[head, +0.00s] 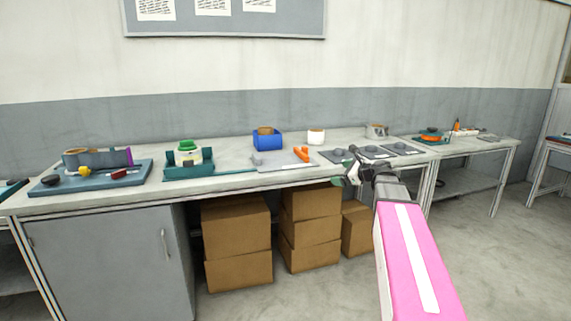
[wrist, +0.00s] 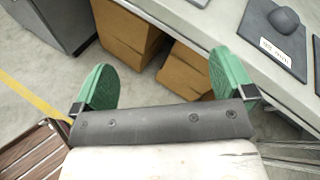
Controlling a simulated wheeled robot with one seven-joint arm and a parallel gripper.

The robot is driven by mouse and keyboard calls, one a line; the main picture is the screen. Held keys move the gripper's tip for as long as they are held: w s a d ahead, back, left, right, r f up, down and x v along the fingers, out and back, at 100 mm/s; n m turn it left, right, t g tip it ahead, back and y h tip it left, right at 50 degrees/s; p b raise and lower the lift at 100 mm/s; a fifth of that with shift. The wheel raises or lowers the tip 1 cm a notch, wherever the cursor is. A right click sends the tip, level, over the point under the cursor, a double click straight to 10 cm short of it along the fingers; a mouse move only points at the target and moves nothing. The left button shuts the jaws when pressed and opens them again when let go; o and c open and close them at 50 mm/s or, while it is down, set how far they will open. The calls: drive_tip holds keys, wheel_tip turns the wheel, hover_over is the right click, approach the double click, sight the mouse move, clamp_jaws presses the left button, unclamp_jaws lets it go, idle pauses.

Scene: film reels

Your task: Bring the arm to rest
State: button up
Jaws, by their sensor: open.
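My gripper (head: 346,182) is in front of the long workbench's front edge, at the right part of the bench in the head view. My pink arm reaches up to it from the bottom right. In the wrist view, my gripper (wrist: 160,88) shows two green finger pads set wide apart with nothing between them. Below and beyond the fingers are the floor and cardboard boxes (wrist: 130,35) under the bench. The gripper touches no object that I can see.
The workbench (head: 225,165) holds a blue bin (head: 267,142), a green-topped teal holder (head: 188,165), a blue tray (head: 90,178) and grey pads (head: 372,152). Brown boxes (head: 237,225) stand beneath it. A second table (head: 470,145) stands at the right.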

drive_tip(key=s+a+f+n+g+h, duration=0.2)
drive_tip(key=s+f+n+g+h, duration=0.3)
drive_tip(key=s+f+n, duration=0.6)
drive_tip(key=s+a+f+n+g+h, duration=0.2)
drive_tip(key=s+f+n+g+h, duration=0.3)
drive_tip(key=f, duration=1.5)
drive_tip(key=s+n, duration=0.5)
drive_tip(key=s, duration=0.3)
drive_tip(key=shift+f+n, duration=0.2)
drive_tip(key=shift+n, duration=0.2)
drive_tip(key=shift+s, duration=0.1)
